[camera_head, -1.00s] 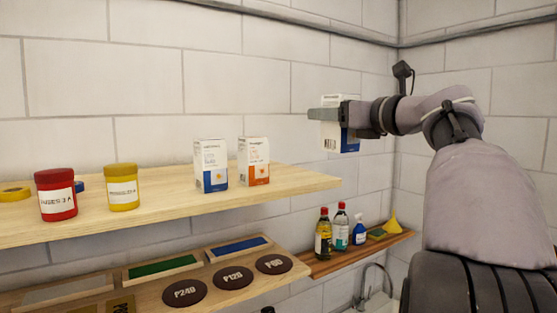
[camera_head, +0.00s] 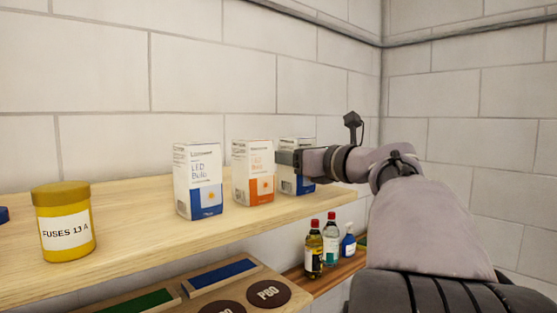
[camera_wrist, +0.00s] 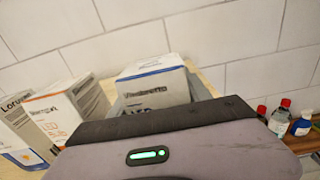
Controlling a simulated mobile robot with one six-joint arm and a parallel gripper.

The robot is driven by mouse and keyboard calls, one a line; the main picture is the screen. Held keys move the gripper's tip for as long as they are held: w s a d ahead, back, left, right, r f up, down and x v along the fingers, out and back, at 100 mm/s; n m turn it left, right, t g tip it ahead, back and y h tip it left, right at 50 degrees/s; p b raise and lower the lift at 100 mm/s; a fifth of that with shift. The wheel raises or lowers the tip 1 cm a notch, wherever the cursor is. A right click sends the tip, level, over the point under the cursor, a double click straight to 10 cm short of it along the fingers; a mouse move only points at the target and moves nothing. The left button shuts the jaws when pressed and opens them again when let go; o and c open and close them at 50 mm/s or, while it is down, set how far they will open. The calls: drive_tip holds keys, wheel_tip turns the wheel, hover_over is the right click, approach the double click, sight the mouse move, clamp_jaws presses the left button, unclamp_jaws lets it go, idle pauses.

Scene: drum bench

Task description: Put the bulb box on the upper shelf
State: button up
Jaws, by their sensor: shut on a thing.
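A white and blue bulb box (camera_head: 297,152) is in my gripper (camera_head: 290,160) at the right end of the upper shelf (camera_head: 130,215). It also shows in the wrist view (camera_wrist: 155,84), between the jaws. My gripper is shut on it and hides part of its front. The box looks upright, close beside the orange bulb box. I cannot tell whether its base touches the shelf.
An orange and white bulb box (camera_head: 253,172) and a blue and white one (camera_head: 198,182) stand on the upper shelf to the left. A yellow fuse jar (camera_head: 65,222) stands further left. Bottles (camera_head: 314,250) stand on a lower wooden shelf at the right.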

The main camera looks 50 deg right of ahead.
drive_tip(key=shift+s+r, duration=0.1)
drive_tip(key=shift+s, duration=0.2)
drive_tip(key=o, duration=1.5)
drive_tip(key=shift+w, duration=0.25)
drive_tip(key=shift+s, duration=0.1)
drive_tip(key=shift+r, duration=0.15)
drive_tip(key=s+b, duration=0.1)
drive_tip(key=s, duration=0.2)
drive_tip(key=s+b, duration=0.1)
drive_tip(key=s, duration=0.3)
drive_tip(key=s+a+b, duration=0.1)
drive_tip(key=s, duration=0.2)
drive_tip(key=shift+s+a+f, duration=0.1)
drive_tip(key=shift+s+f, duration=0.1)
drive_tip(key=shift+s, duration=0.2)
drive_tip(key=shift+s+a+r, duration=0.1)
drive_tip(key=shift+s, duration=0.45)
